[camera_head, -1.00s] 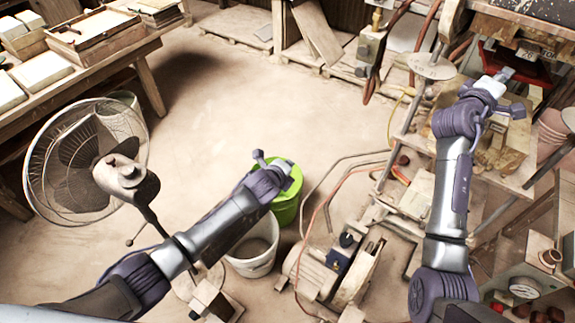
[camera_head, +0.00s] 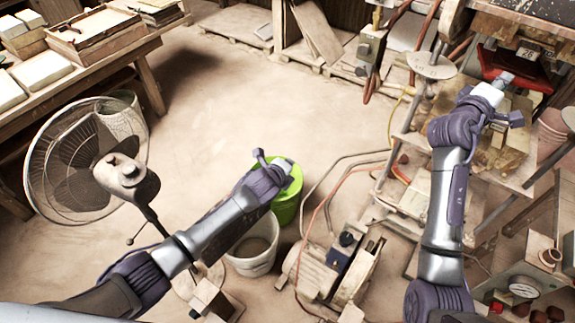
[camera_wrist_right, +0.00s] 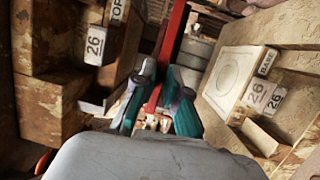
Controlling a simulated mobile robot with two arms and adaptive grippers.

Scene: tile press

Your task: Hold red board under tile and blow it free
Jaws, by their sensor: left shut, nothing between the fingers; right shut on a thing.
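My right gripper (camera_head: 506,78) is at the press at the upper right. In the right wrist view its teal fingers (camera_wrist_right: 160,100) are shut on the red board (camera_wrist_right: 168,58), which extends away from them between two blocks. The board also shows as red in the head view (camera_head: 535,82), partly hidden. The block labelled TOP 26 (camera_wrist_right: 50,60) is on the left in the wrist view. The block labelled BASE 26 (camera_wrist_right: 290,65) is on the right, with a pale round-patterned face (camera_wrist_right: 235,72). My left gripper (camera_head: 262,156) is shut and empty by the green bucket.
The green bucket (camera_head: 287,205) and a white bucket (camera_head: 252,258) stand below my left gripper. A fan (camera_head: 85,160) stands left. A motor pump (camera_head: 325,275) with hoses is at bottom centre. A gauge box (camera_head: 520,288) is lower right. The middle floor is clear.

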